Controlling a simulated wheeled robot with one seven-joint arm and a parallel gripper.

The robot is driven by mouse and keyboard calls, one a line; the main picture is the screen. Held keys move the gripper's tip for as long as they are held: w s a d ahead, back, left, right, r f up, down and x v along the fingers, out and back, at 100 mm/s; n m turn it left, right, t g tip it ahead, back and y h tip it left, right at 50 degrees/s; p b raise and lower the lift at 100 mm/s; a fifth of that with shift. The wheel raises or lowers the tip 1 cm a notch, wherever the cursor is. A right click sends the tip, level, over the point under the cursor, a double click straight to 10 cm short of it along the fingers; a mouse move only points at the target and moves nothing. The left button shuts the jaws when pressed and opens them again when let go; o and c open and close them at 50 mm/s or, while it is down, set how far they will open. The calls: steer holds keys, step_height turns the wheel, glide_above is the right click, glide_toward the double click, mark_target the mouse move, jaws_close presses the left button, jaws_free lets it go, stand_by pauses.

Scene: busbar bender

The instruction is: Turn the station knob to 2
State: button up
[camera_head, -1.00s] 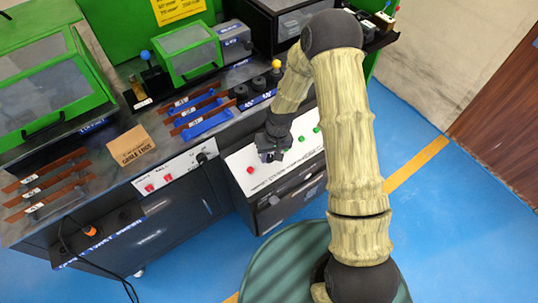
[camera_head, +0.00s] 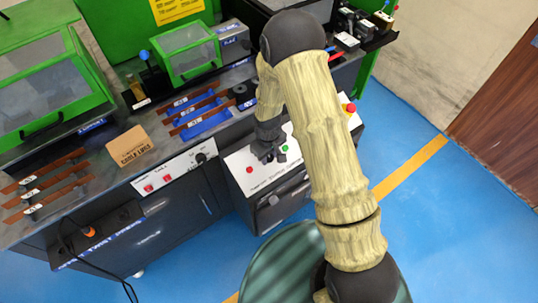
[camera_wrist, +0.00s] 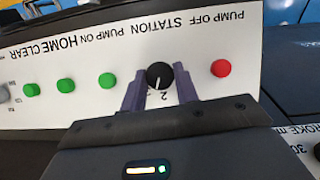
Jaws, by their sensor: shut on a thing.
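The station knob (camera_wrist: 159,77) is a small black round knob with a white pointer line, on a white panel (camera_wrist: 60,62) under the upside-down word STATION. Its pointer runs down in the wrist view, close to the printed 2 and slightly left of it. My gripper (camera_wrist: 160,88) is shut on the knob, with one dark finger on each side. In the head view my gripper (camera_head: 267,155) is at the panel, between a red button (camera_head: 249,170) and a green button (camera_head: 284,149). The knob is hidden there by the gripper.
In the wrist view a red button (camera_wrist: 221,68) is close right of the fingers, and several green buttons (camera_wrist: 107,80) lie left. In the head view, a red knob (camera_head: 349,108) is at the panel's far end, and the workbench (camera_head: 110,185) stands to the left.

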steer(key=shift+s+n+t+h+b, duration=0.15)
steer(key=shift+n+t+h+b, duration=0.15)
steer(key=shift+n, duration=0.6)
steer(key=shift+s+n+t+h+b, duration=0.1)
steer(key=shift+n+t+h+b, duration=0.15)
steer(key=shift+n, duration=0.65)
steer(key=o, duration=1)
steer(key=s+r, duration=0.1)
steer(key=r, duration=0.4)
steer(key=a+r+p, duration=0.1)
steer(key=r, duration=0.5)
steer(key=s+a+r+p, duration=0.1)
steer(key=r, duration=0.5)
steer(key=shift+s+a, duration=0.1)
steer(key=shift+s, duration=0.2)
steer(key=shift+r, duration=0.1)
